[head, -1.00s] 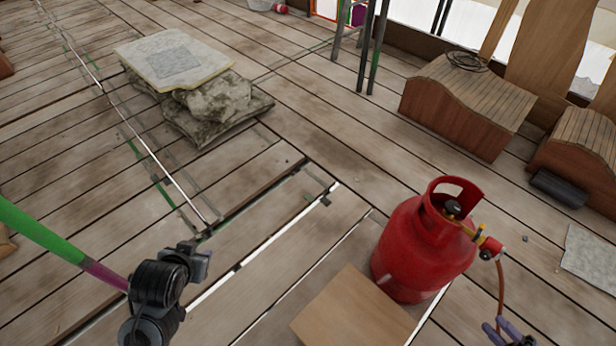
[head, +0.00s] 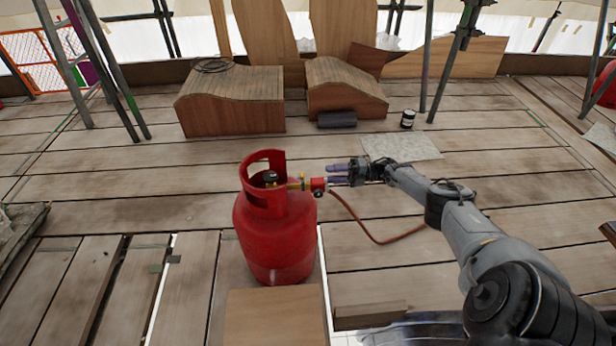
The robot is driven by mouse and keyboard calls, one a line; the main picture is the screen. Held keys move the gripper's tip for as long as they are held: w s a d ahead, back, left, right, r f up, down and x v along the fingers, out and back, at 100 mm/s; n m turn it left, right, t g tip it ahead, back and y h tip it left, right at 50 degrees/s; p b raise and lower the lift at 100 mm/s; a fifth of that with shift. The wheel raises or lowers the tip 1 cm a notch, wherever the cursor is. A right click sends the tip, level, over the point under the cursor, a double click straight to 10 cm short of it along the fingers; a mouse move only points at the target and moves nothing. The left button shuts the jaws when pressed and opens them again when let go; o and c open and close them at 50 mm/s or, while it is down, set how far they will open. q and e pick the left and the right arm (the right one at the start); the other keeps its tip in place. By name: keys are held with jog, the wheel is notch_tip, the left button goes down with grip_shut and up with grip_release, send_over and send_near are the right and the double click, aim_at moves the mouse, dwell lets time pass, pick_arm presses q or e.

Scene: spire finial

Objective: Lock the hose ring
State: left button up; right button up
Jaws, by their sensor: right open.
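A red gas cylinder (head: 275,235) stands upright on the plank floor, with a collar handle and a dark valve knob on top. A yellow fitting (head: 300,182) and a red hose connector (head: 318,185) stick out from its right side. A brown hose (head: 362,228) hangs from the connector and curves down to the right. My right gripper (head: 338,173) is just right of the connector, with its purplish fingers apart and pointing left at it. I cannot tell whether a fingertip touches the connector. The hose ring is too small to make out clearly. My left gripper is out of view.
A wooden board (head: 275,318) lies in front of the cylinder. Two curved wooden pieces (head: 232,112) stand behind, with a dark roll (head: 337,119) and a black can (head: 407,119). A grey slab (head: 402,147) lies behind my right arm. Scaffold poles (head: 446,60) rise at the back.

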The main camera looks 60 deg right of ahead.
aim_at(302, 178)
jog(key=b+x, duration=0.1)
jog(key=x, duration=0.7)
jog(key=shift+w+a, duration=0.15)
jog(key=shift+w, duration=0.1)
jog(key=shift+c, duration=0.4)
grip_shut()
